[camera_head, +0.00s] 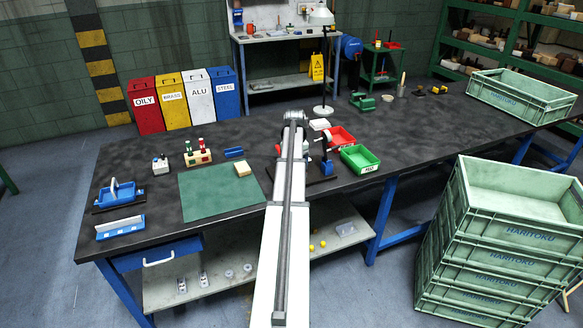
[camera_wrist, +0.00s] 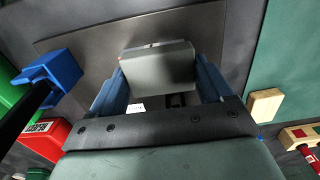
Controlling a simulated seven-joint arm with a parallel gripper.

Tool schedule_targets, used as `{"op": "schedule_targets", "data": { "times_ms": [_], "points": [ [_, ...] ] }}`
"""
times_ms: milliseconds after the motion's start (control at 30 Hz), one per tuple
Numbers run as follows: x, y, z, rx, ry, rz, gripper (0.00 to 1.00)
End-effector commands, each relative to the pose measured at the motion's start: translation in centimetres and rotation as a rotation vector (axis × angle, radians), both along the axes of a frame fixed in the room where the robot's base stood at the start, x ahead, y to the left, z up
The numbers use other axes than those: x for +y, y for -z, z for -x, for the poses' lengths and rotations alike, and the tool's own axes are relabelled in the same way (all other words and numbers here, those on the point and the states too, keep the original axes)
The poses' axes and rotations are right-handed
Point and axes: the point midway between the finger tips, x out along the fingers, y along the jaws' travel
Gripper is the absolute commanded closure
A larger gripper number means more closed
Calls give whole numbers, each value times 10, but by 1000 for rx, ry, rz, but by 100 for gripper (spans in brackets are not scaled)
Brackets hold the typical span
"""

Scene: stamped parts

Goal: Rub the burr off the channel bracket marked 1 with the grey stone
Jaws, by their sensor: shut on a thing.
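My gripper (camera_wrist: 165,88) is shut on a smooth grey piece (camera_wrist: 158,66) with a bent upper edge and a small brownish speck near its top. Its blue fingers stand on either side of the piece. No number is readable on it, and I cannot tell whether it is the channel bracket or the grey stone. A dark grey plate (camera_wrist: 88,52) lies beyond it in the wrist view; contact between them cannot be judged. In the head view my arm hides the gripper and the piece. No other bracket or stone can be clearly made out.
A blue-headed stand (camera_wrist: 50,75) is close to the gripper. The red bin (camera_head: 339,136) and green bin (camera_head: 360,158) are to the right.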

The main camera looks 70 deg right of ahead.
Motion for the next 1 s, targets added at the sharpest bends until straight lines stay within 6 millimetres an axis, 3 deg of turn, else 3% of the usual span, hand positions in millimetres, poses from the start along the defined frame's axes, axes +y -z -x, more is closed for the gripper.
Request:
{"op": "schedule_targets", "data": {
  "times_ms": [1000],
  "points": [
    [-21,0,21,1,0,1,49]
  ]
}}
